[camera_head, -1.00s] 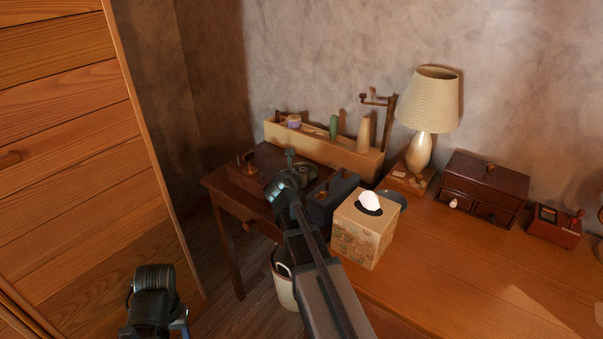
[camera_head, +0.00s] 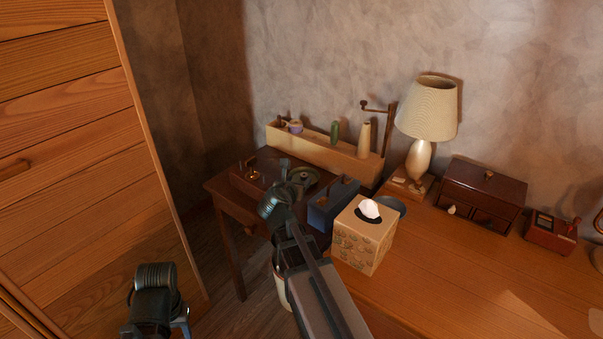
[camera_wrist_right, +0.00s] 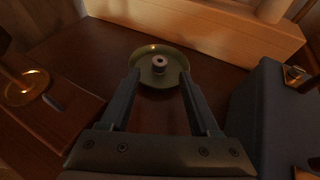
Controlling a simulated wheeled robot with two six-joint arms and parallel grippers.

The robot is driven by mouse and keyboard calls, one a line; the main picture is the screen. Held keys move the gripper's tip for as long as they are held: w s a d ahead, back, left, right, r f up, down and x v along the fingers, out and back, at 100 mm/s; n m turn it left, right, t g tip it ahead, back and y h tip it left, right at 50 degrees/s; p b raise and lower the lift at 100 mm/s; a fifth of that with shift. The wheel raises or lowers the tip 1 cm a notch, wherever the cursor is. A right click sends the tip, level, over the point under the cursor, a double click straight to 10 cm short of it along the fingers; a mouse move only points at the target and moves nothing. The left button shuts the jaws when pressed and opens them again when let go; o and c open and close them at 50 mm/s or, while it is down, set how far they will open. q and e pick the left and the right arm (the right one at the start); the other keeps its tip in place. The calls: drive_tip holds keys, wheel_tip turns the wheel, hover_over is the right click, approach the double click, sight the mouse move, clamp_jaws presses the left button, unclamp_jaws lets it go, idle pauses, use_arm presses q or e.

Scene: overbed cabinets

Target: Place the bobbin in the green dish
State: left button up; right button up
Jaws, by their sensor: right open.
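The green dish (camera_wrist_right: 143,74) lies on the dark side table, and it also shows in the head view (camera_head: 312,184). The bobbin (camera_wrist_right: 159,62), a small pale spool with a dark centre hole, appears inside the dish near its middle. My right gripper (camera_wrist_right: 159,73) is open, with its two fingers apart at the near side of the dish and nothing held between them. In the head view my right gripper (camera_head: 287,178) is seen from behind, beside the dish. Of my left arm only a link shows at the bottom left; its gripper is not in view.
A blue-grey box (camera_head: 330,205) stands right of the dish and a dark wooden tray (camera_head: 249,178) left of it. A long pale wooden box (camera_head: 345,158) runs behind. A tissue box (camera_head: 363,240) and a lamp (camera_head: 428,110) stand further right.

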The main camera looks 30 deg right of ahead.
drive_tip(key=p+v, duration=0.1)
drive_tip(key=v, duration=0.4)
drive_tip(key=shift+s+a+r, duration=0.1)
drive_tip(key=shift+s+a, duration=0.05)
drive_tip(key=shift+p, duration=0.3)
drive_tip(key=shift+s+a+r+m+p, duration=0.1)
drive_tip(key=shift+a+r+m+p, duration=0.1)
drive_tip(key=shift+a+m+p, duration=0.2)
drive_tip(key=a+m+p, duration=0.2)
drive_tip(key=s+a+r+m+g+y+p, duration=0.1)
drive_tip(key=a+m+p, duration=0.1)
drive_tip(key=s+a+m+g+y+p, duration=0.1)
drive_tip(key=a+m, duration=0.1)
drive_tip(key=shift+s+a+r+p, duration=0.15)
drive_tip(key=shift+s+p, duration=0.1)
drive_tip(key=shift+p, duration=0.15)
drive_tip(key=s+a+r+m+g+y+p, duration=0.2)
drive_tip(key=s+a+m+p, duration=0.4)
drive_tip(key=a, duration=0.5)
drive_tip(key=s+a+r+m+g+y+p, duration=0.2)
drive_tip(key=s+a+m+g+y+p, duration=0.2)
drive_tip(key=s+a+m+p, duration=0.3)
drive_tip(key=s+a+m+g, duration=0.1)
drive_tip(key=s+a+m, duration=0.2)
drive_tip(key=a, duration=0.1)
drive_tip(key=shift+s+a+r+g, duration=0.15)
drive_tip(key=shift+s+r+g, duration=0.15)
drive_tip(key=shift+g, duration=0.1)
